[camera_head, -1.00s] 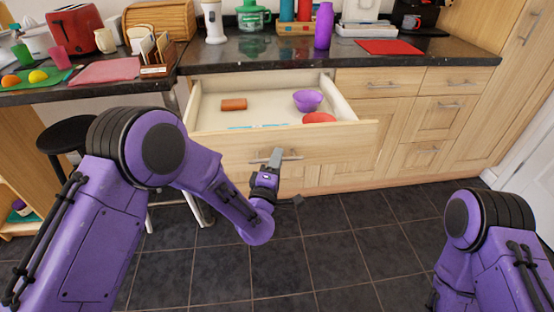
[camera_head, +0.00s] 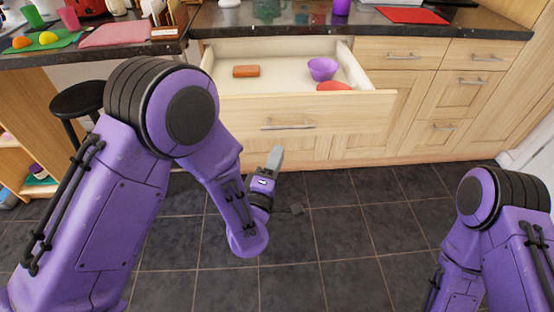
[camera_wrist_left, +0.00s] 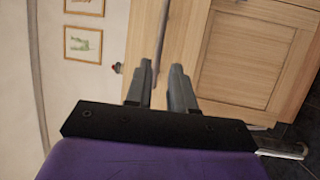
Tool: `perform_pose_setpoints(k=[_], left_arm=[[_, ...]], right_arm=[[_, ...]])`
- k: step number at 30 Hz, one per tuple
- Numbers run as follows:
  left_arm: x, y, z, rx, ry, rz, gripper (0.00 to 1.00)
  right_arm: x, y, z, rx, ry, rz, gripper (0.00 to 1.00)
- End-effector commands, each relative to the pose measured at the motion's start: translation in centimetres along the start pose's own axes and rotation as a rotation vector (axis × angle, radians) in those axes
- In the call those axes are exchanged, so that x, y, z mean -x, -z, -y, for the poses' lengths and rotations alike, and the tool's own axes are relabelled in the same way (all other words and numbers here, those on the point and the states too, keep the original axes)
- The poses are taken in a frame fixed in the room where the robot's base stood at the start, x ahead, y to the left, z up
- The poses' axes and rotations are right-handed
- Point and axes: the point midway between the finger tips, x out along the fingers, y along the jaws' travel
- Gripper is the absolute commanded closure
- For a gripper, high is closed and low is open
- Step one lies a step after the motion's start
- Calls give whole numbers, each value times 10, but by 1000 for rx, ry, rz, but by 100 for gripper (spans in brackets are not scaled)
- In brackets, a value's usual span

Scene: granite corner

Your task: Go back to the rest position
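My left gripper (camera_head: 275,157) hangs in front of the open drawer (camera_head: 300,113), below its handle (camera_head: 288,126) in the head view. It points up and away from me. In the left wrist view, the two fingers of the left gripper (camera_wrist_left: 161,75) stand apart with a narrow gap, and nothing is held between them. My right arm shows at the lower right of the head view, but its gripper is out of view.
The drawer holds an orange-brown block (camera_head: 246,71), a purple bowl (camera_head: 322,68) and a red item (camera_head: 333,86). A black stool (camera_head: 78,100) stands at the left, partly behind my left arm. The tiled floor (camera_head: 340,230) between my arms is clear.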

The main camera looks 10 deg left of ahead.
Motion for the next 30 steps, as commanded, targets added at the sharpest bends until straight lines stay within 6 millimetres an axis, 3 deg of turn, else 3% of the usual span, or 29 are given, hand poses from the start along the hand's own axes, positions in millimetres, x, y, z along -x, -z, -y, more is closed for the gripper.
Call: perform_pose_setpoints(k=[15, 17, 20, 23, 25, 27, 30], left_arm=[[1, -1, 0, -20, 3, 4, 77], [2, -6, 7, -109, 35, 33, 77], [19, 5, 45, -427, 224, 105, 77], [74, 47, 100, -722, 559, 202, 77], [124, 75, 130, -841, 778, 280, 77], [180, 100, 150, -911, 985, 364, 77], [257, 128, 159, -939, 1234, 457, 77]], right_arm=[[0, 0, 0, 0, 0, 0, 57], [0, 0, 0, 0, 0, 0, 57], [2, 1, 0, 0, 0, 0, 57], [21, 8, -2, 0, 0, 0, 57], [32, 13, -3, 0, 0, 0, 57], [43, 18, -4, 0, 0, 0, 57], [57, 24, -5, 0, 0, 0, 57]])
